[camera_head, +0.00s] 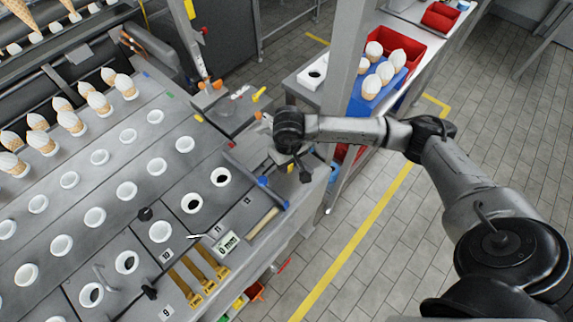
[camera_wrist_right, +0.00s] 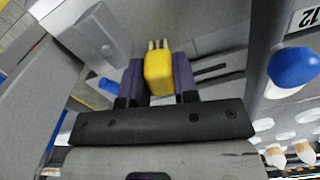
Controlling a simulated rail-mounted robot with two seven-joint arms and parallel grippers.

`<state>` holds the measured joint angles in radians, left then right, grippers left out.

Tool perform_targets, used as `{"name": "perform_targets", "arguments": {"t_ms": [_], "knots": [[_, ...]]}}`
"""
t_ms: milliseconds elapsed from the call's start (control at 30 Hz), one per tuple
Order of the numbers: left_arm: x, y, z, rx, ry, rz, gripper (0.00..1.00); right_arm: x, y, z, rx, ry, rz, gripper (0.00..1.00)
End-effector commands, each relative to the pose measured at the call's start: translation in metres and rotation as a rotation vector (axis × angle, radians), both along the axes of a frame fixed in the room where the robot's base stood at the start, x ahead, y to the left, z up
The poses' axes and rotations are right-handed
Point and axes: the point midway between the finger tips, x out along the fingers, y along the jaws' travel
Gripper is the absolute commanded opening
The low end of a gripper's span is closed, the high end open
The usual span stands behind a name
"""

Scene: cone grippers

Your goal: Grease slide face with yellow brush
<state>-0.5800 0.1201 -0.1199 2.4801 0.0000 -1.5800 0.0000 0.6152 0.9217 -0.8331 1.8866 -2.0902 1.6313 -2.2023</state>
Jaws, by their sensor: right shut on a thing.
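My right gripper (camera_head: 303,172) is over the right end of the grey machine bench, pointing down; the brush is hard to make out there. In the right wrist view my right gripper (camera_wrist_right: 158,80) has its two purple fingers shut on the yellow brush (camera_wrist_right: 158,66). The pale bristles point away from the gripper, toward a grey metal surface (camera_wrist_right: 205,45) with slots. I cannot tell whether the bristles touch it, or for sure that this is the slide face. My left gripper is not in view.
The bench holds rows of white ring holders (camera_head: 126,191) and cones (camera_head: 97,103). A blue knob (camera_wrist_right: 293,68) is close beside the gripper. Yellow-handled tools (camera_head: 187,288) and a digital gauge (camera_head: 227,242) lie near the front edge. A grey post (camera_head: 344,60) stands behind my right arm.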

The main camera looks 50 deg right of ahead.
Motion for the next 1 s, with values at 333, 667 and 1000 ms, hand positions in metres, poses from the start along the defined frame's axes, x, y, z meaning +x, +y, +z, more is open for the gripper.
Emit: {"name": "perform_targets", "arguments": {"t_ms": [333, 667, 1000], "knots": [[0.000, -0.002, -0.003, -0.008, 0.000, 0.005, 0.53, 0.001, 0.006, -0.001, -0.012, 0.008, -0.016, 0.08], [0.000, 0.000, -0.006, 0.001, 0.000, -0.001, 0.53, 0.001, 0.033, 0.002, -0.007, 0.002, -0.011, 0.08], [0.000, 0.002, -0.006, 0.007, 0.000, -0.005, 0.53, 0.000, 0.037, 0.003, -0.007, 0.002, -0.010, 0.08]]}}
